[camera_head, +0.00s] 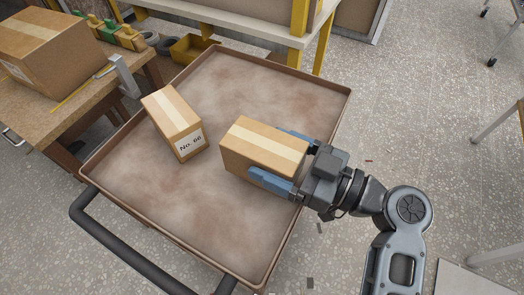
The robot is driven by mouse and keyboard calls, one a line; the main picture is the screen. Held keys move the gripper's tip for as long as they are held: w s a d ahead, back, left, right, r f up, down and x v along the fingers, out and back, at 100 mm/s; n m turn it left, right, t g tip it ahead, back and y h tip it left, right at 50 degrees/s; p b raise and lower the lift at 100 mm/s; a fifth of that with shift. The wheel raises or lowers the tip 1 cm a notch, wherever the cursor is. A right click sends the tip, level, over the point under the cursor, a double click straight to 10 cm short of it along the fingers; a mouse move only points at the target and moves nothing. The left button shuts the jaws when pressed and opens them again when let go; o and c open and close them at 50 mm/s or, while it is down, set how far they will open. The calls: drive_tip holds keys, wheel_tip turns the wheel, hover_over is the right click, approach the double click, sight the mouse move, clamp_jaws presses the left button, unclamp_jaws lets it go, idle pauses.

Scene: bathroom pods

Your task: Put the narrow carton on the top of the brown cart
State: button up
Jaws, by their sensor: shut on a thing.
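The brown cart (236,245) has a flat, blotchy top with a raised rim. My gripper (282,158) reaches in from the right, and its blue fingers are shut on the long sides of a tan carton (250,143) with a pale tape strip. The held carton is over the right-middle part of the cart top. I cannot tell if its underside touches the top. A second tan carton (163,118), labelled "No. 66", lies on the cart to the left, apart from the held one. I cannot tell for sure which carton is the narrow one.
A wooden workbench (75,115) with a large box (45,52) stands at the left against the cart. A yellow-framed bench (245,30) is behind. The cart's dark handle (115,245) is at the front left. The cart top is bare at the back and front.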

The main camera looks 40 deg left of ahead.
drive_tip(key=a+f, duration=0.2)
drive_tip(key=shift+s+a+p, duration=0.35)
drive_tip(key=shift+f+b, duration=0.25)
drive_tip(key=shift+b, duration=0.05)
drive_tip(key=o, duration=1.3)
drive_tip(key=shift+c, duration=0.2)
drive_tip(key=shift+r, duration=0.2)
drive_tip(key=shift+w+d+f, duration=0.1)
drive_tip(key=shift+d, duration=0.15)
drive_tip(key=b+v, duration=0.2)
drive_tip(key=v, duration=0.9)
drive_tip(key=shift+d, duration=0.2)
